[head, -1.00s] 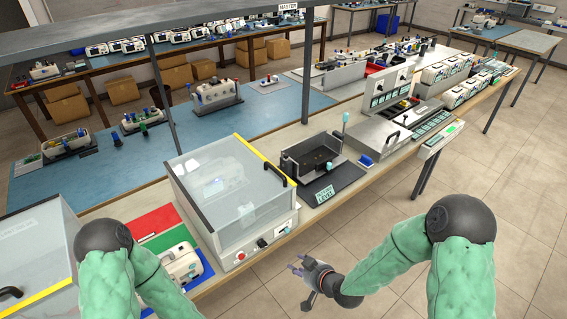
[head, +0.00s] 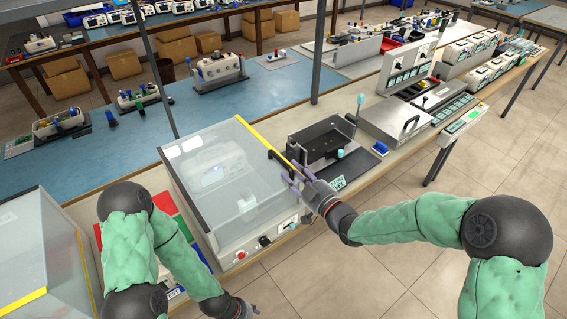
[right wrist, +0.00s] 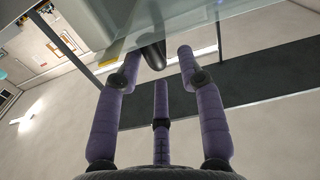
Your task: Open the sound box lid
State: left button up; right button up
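The sound box (head: 240,245) is a light grey case on the bench with a clear lid (head: 215,170), which is down. The lid has a yellow strip along its right edge and a black handle (head: 274,153) there. My right gripper (head: 292,172) is beside the handle at the box's right side. In the right wrist view its purple fingers (right wrist: 158,62) are spread, with the dark handle (right wrist: 152,54) just beyond and between the tips; contact is not clear. My left gripper (head: 247,308) is low at the bottom edge, its fingers barely visible.
A black open fixture (head: 325,145) stands close to the right of the sound box, with an upright lever (head: 359,103). Another clear-lidded box (head: 35,250) is at the far left. A grey post (head: 165,85) rises behind the sound box. Floor in front is clear.

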aim_at(283, 161)
jog(key=x, duration=0.6)
jog(key=shift+b, duration=0.35)
grip_shut()
